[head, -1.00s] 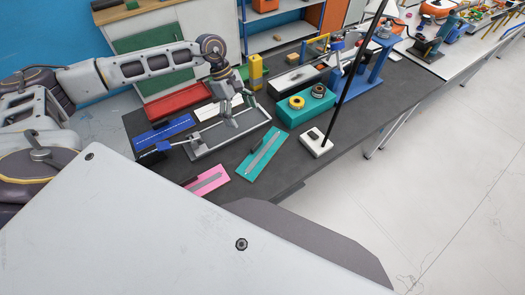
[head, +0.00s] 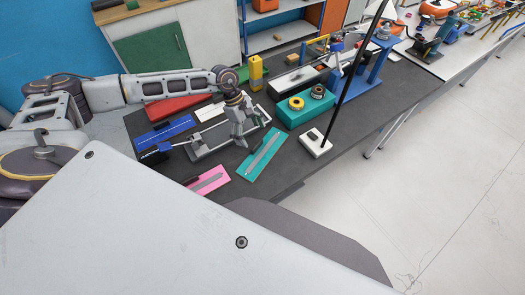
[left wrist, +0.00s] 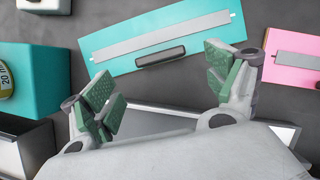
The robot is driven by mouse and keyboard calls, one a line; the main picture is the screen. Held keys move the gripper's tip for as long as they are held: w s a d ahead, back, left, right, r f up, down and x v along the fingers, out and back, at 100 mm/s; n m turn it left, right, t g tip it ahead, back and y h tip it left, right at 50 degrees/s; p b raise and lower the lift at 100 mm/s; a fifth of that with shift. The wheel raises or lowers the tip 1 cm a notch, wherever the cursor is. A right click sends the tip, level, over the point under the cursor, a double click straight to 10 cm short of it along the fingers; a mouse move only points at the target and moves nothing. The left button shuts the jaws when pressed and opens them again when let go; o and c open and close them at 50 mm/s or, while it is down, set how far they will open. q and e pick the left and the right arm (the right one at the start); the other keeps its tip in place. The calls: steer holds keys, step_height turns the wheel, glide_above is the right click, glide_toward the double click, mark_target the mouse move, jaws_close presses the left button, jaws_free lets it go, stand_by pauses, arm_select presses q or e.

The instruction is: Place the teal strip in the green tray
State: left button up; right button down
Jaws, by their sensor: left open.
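The teal strip (head: 271,157) is a flat teal board with a grey bar along it, lying on the dark bench. In the left wrist view the teal strip (left wrist: 205,48) shows a dark handle on its near side. My left gripper (head: 243,138) is open and empty above the bench, beside the strip's far end. In the left wrist view its green-padded fingers (left wrist: 165,88) are spread, with the strip beyond them. A green piece (head: 243,73), perhaps the green tray, shows behind my left wrist, mostly hidden. My right gripper is not in view.
A pink strip (head: 214,181) lies beside the teal one. A grey metal fixture (head: 205,149) is under my gripper.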

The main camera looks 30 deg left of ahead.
mark_target(256, 144)
arm_select(q)
steer(key=shift+d+f, duration=0.1)
steer(key=shift+f, duration=0.05)
steer(key=shift+s+d+f+p, duration=0.1)
steer(key=shift+d+f+p, duration=0.25)
steer(key=shift+f, duration=0.1)
steer(key=x, duration=0.2)
steer(key=shift+d+f+p, duration=0.25)
steer(key=shift+f+p, duration=0.05)
steer(key=shift+p, duration=0.1)
steer(key=shift+s+d+f, duration=0.1)
steer(key=shift+d+f, duration=0.1)
steer(key=shift+f, duration=0.3)
steer(key=c, duration=1.2)
steer(key=shift+c, duration=0.2)
steer(key=shift+r, duration=0.1)
